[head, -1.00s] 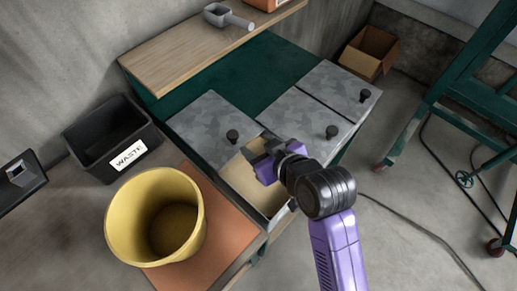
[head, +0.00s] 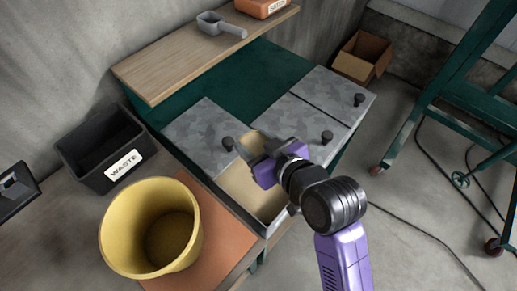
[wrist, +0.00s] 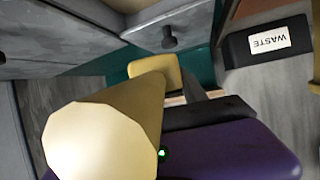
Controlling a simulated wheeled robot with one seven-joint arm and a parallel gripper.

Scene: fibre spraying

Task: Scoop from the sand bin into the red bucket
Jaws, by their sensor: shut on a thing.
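My gripper (head: 258,160) is shut on a yellow scoop, over the open bin at the front of the bench. In the wrist view the scoop (wrist: 122,122) shows its pale handle end close to the camera and its yellow head beyond. In the head view only a yellowish part (head: 257,142) shows past the fingers. The open bin (head: 268,232) has a tan, sand-like filling (head: 238,188), partly hidden by my gripper. I cannot tell whether the scoop holds sand. No red bucket is in view; a yellow bucket (head: 114,243) stands at the lower left, its visible inside empty.
Grey lids with black knobs cover the neighbouring bins (head: 192,132) (head: 300,122). A black waste box (head: 80,178) stands left. A grey scoop (head: 215,24) and an orange box (head: 262,8) sit on the wooden shelf (head: 180,65). A cardboard box (head: 352,66) and green frame (head: 440,85) are right.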

